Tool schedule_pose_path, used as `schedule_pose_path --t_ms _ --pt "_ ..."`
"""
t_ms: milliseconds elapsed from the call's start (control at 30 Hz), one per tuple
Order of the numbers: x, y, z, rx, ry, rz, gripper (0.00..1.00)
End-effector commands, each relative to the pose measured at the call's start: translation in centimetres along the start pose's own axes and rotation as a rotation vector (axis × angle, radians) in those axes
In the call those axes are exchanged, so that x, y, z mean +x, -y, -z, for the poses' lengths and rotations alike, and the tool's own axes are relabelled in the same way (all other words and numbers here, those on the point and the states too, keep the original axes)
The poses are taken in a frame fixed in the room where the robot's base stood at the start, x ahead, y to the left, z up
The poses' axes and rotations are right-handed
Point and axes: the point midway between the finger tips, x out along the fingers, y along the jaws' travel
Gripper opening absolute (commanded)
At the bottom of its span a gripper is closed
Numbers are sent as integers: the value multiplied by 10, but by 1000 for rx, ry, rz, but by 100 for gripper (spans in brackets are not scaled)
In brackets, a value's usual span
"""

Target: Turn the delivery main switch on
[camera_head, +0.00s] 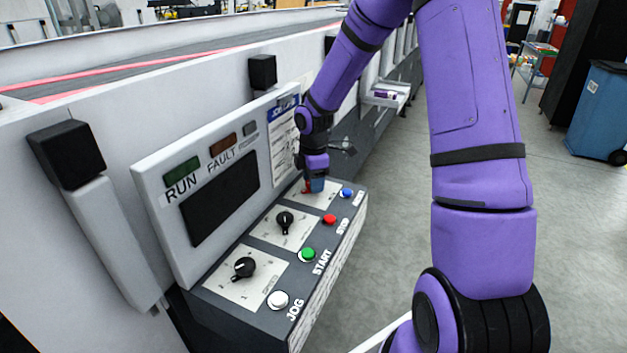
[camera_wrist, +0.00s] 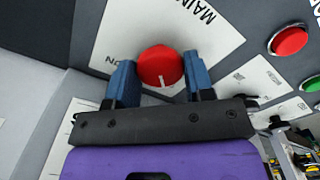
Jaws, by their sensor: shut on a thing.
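The main switch is a red round knob (camera_wrist: 158,64) on a white plate marked MAIN (camera_wrist: 192,10), seen in the wrist view. A white mark on the knob lies near its lower edge, and lettering that looks like ON is to the left of the knob. My gripper (camera_wrist: 160,76) has its blue fingers on both sides of the knob and is shut on it. In the head view my gripper (camera_head: 314,186) is at the far end of the control panel (camera_head: 232,303). There it hides most of the red knob (camera_head: 305,188).
Two black selector knobs (camera_head: 285,221) (camera_head: 243,267) and white, green, red and blue buttons (camera_head: 330,218) sit close by on the panel. The display housing (camera_head: 160,212) rises behind the panel. Open floor (camera_head: 390,215) lies to the right; a blue bin (camera_head: 600,120) stands farther off.

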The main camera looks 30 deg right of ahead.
Motion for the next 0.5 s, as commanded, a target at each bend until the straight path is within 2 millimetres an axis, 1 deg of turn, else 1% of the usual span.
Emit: schedule_pose_path --t_ms 267,500 --pt "0 0 0 144 1 -1 25" --pt "-1 0 1 359 1 -2 25"
